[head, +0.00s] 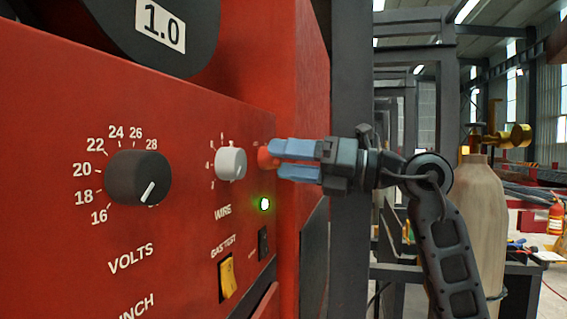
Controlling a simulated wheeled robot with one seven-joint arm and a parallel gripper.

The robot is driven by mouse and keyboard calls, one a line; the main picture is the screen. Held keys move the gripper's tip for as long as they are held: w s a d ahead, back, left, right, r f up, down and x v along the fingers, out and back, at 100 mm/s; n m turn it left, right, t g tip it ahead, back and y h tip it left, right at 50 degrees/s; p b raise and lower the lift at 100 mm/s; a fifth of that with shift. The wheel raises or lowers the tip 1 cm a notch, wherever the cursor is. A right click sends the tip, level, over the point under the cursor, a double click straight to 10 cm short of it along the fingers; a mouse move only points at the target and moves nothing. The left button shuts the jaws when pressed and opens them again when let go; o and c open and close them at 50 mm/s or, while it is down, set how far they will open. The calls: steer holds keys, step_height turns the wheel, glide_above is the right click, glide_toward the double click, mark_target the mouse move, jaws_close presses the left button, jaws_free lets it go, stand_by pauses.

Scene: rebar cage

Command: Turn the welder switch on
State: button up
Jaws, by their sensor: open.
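The red welder panel (185,110) fills the left of the head view. A small orange-red round knob (264,158) sits near its right edge, partly hidden by my fingertips. My gripper (277,160) has blue fingers, is open and points left at this knob, with its fingertips right at it; I cannot tell whether they touch. A green lamp (264,204) below is lit. A black rocker switch (263,244) sits under the lamp, clear of my gripper; its small label is unreadable. I cannot tell which control is the welder switch.
A black VOLTS knob (140,178), a grey WIRE knob (231,164) and a yellow GAS TEST switch (228,279) share the panel. A dark post (348,90) stands behind my gripper.

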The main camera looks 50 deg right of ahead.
steer(key=b+v, duration=0.1)
steer(key=v, duration=0.5)
steer(key=shift+s, duration=0.25)
